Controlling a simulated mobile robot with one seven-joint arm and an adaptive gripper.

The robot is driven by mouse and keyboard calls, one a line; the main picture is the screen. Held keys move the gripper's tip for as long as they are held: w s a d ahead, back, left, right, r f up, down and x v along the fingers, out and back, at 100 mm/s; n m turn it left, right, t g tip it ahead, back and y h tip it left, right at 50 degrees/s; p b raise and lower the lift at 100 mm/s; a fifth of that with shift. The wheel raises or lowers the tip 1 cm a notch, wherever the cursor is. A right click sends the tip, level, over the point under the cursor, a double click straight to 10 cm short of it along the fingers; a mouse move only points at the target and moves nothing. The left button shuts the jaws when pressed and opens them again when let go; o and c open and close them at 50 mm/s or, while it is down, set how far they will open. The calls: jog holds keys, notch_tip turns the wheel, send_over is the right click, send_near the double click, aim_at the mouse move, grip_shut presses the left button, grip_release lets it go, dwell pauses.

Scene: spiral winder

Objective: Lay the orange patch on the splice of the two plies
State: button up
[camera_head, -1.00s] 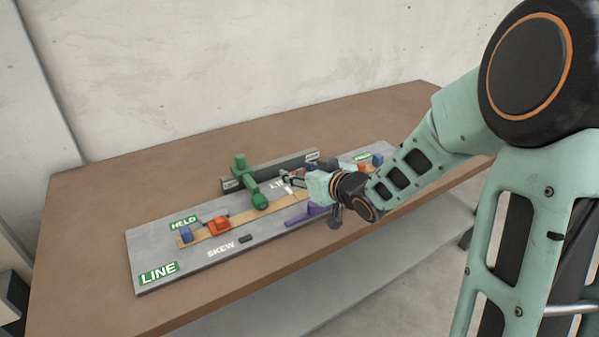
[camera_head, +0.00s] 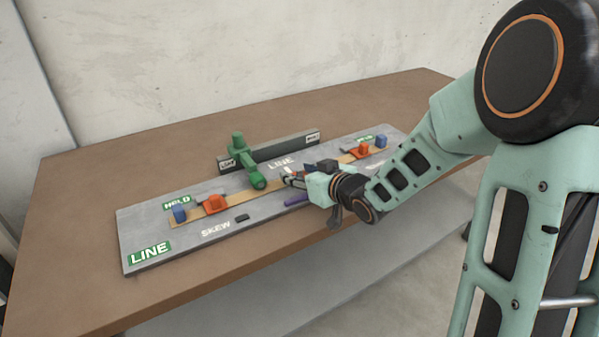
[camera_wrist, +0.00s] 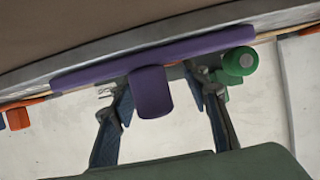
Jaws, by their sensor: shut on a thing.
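My gripper (camera_head: 287,179) is low over the middle of the grey board, and its tips are hard to make out there. The tan ply strip (camera_head: 240,203) runs along the board between two orange blocks, left (camera_head: 215,203) and right (camera_head: 359,151). The splice is hidden by my gripper and the purple bar. I cannot pick out a separate orange patch.
A green lever with a round knob (camera_head: 258,181) stands just left of my gripper, before a dark rail (camera_head: 285,147). Blue blocks stand at the strip's left (camera_head: 180,214) and right (camera_head: 380,142) ends. The brown table (camera_head: 90,180) is clear around the board.

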jog(key=o, duration=0.8)
